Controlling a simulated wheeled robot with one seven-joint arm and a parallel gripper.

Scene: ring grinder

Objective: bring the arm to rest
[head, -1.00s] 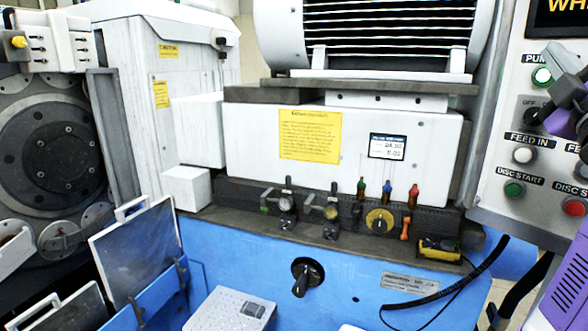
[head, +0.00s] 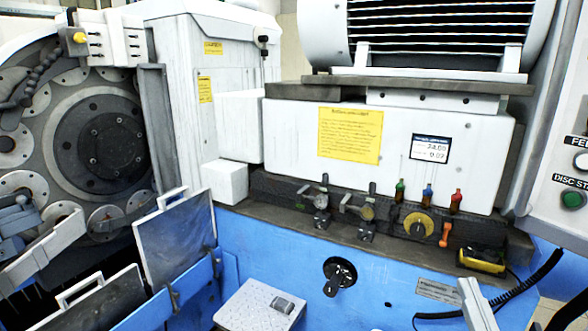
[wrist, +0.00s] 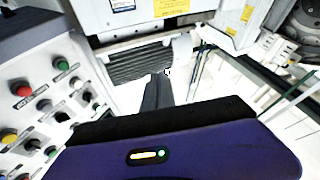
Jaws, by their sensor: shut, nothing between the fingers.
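My gripper (wrist: 158,90) shows in the wrist view, its dark fingers together and empty, reaching up from the purple housing (wrist: 185,150) with a small lit indicator. The fingers appear clear of the machine, with the control panel at left and the white machine housing at the top. The gripper is not in the head view.
In the head view, the grinder's blue base (head: 290,265) and white housing (head: 280,130) fill the middle. The disc with rings (head: 110,150) is at left. The button panel (head: 560,170) is at the right edge; its buttons also show in the wrist view (wrist: 45,105).

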